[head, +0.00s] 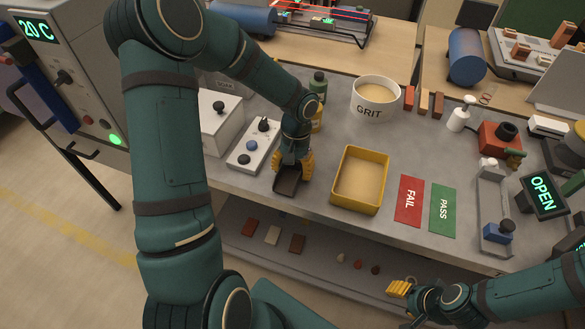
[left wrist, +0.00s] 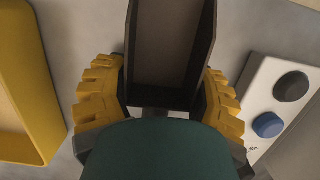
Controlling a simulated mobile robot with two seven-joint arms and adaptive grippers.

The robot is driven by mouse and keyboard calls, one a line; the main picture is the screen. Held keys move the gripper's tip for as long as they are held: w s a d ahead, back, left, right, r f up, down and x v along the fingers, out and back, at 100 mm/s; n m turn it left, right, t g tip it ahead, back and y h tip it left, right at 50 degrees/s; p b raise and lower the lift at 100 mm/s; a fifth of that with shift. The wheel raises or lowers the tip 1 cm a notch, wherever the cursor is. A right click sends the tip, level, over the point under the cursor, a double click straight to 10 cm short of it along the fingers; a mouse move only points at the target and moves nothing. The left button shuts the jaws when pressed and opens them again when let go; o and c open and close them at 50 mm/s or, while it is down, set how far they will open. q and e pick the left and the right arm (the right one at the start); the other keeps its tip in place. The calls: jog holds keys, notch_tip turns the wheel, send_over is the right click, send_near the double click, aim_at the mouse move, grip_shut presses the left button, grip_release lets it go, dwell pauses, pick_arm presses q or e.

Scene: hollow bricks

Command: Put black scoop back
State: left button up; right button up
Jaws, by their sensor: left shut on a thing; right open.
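The black scoop (head: 288,180) is in my left gripper (head: 293,165), near the front edge of the bench, between the yellow tray and the button panel. In the left wrist view the scoop (left wrist: 171,45) lies between the yellow fingers of my left gripper (left wrist: 163,95), which are shut on it. Its open trough points away from my palm and looks empty. I cannot tell whether the scoop touches the bench. My right gripper (head: 400,288) is open, low at the right, in front of the bench. The white GRIT bucket (head: 374,110) stands toward the back.
The yellow tray (head: 335,195) holds a sandy layer, right of the scoop. The button panel (head: 240,158) is close on the left. Red FAIL (head: 410,190) and green PASS (head: 443,222) mats lie further right. Bottles (head: 317,85) stand behind my left gripper. A lower shelf (head: 320,268) holds several small pieces.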

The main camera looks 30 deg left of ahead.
pick_arm(q)
jog(key=shift+f+b, duration=0.3)
jog(key=shift+f, duration=0.1)
jog(key=o, duration=1.4)
jog(key=v, duration=1.2)
